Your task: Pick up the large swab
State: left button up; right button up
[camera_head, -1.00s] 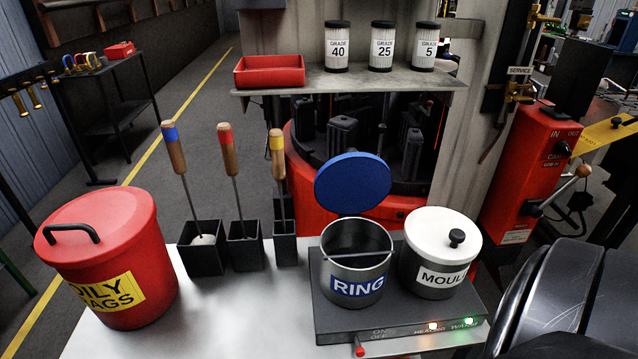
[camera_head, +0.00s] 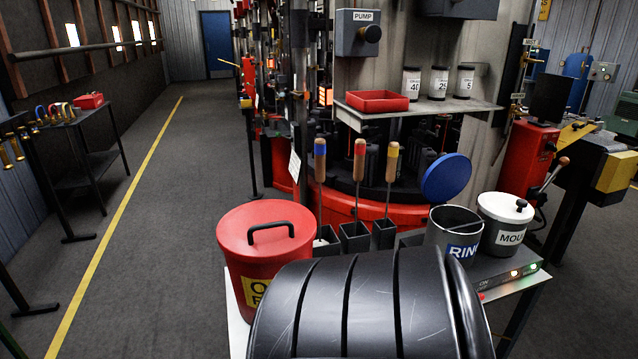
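Three swabs with wooden handles stand upright in a row of dark square holders on the bench: one with a blue band (camera_head: 320,160), one with a red band (camera_head: 359,160) and one with a yellow band (camera_head: 392,162). In the earlier view a pale, rounded head shows in the blue-banded swab's holder. Neither gripper is in view. A large black ribbed part, probably of my arm, covers the bottom centre and hides the front of the bench.
A red lidded rag bin (camera_head: 262,232) stands left of the holders. The RING pot (camera_head: 453,237), with its blue lid (camera_head: 446,178) raised, and the white-lidded MOULD pot (camera_head: 505,222) stand to the right. A shelf (camera_head: 470,107) with a red tray (camera_head: 377,101) is behind.

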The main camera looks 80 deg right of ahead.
aim_at(320, 142)
jog(key=i+j+z, duration=0.25)
jog(key=i, duration=0.2)
jog(key=i+j+z, duration=0.1)
jog(key=i+z, duration=0.2)
jog(key=i, duration=0.15)
jog(key=i+j+z, duration=0.25)
jog(key=i+l+z, duration=0.1)
jog(key=i+z, duration=0.2)
jog(key=z, duration=0.15)
jog(key=i+z, duration=0.65)
jog(key=z, duration=0.2)
jog(key=i+j+z, duration=0.3)
jog(key=z, duration=0.15)
jog(key=i+z, duration=0.15)
jog(key=z, duration=0.3)
jog(key=i+j+z, duration=0.1)
jog(key=z, duration=0.35)
jog(key=i+j+z, duration=0.15)
jog(key=z, duration=0.25)
jog(key=i+j+z, duration=0.2)
jog(key=z, duration=0.25)
